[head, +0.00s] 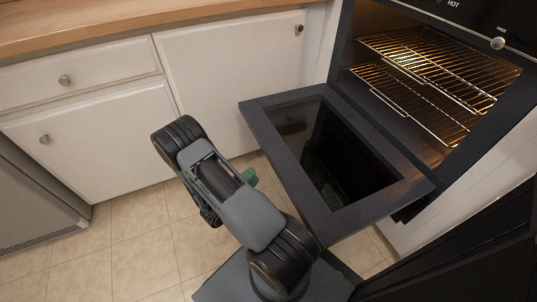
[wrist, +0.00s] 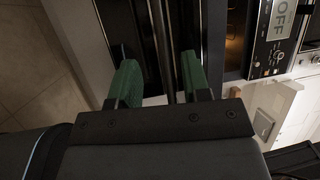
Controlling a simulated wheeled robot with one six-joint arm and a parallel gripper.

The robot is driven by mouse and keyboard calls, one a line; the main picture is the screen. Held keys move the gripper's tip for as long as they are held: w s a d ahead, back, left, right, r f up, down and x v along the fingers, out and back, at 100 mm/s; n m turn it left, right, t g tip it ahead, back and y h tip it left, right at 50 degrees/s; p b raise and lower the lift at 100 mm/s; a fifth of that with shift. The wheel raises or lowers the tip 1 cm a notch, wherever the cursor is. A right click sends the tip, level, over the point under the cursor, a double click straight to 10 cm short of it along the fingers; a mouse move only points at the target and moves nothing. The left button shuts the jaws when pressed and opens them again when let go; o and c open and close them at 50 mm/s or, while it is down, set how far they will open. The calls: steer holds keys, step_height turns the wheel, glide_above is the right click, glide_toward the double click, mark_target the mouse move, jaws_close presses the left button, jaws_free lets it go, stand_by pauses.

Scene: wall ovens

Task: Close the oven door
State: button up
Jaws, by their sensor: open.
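The oven door (head: 262,128) is a dark panel with a glass window. It is folded down and open, sticking out from the lower edge of the lit oven (head: 440,70). My gripper (head: 249,177) is beside the door's outer edge in the head view, mostly hidden behind my arm, with only a green finger part showing. In the wrist view my gripper (wrist: 158,78) has its two green fingers apart. A long dark bar-like edge runs between them, and I cannot tell whether they touch it.
Wire racks (head: 420,60) are inside the oven. White cabinets (head: 90,120) under a wooden counter (head: 120,22) stand at the left and back. A grey appliance (head: 30,205) is at the far left. Tiled floor (head: 130,250) is clear left of my arm.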

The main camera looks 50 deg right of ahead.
steer(key=d+b, duration=0.1)
steer(key=d, duration=0.2)
steer(key=d+r, duration=0.1)
steer(key=d, duration=0.3)
steer(key=d+b, duration=0.1)
steer(key=d, duration=0.3)
steer(key=shift+d+r+b, duration=0.2)
steer(key=shift+r+b, duration=0.1)
steer(key=shift+r, duration=0.05)
steer(key=shift+c, duration=0.3)
jaws_close()
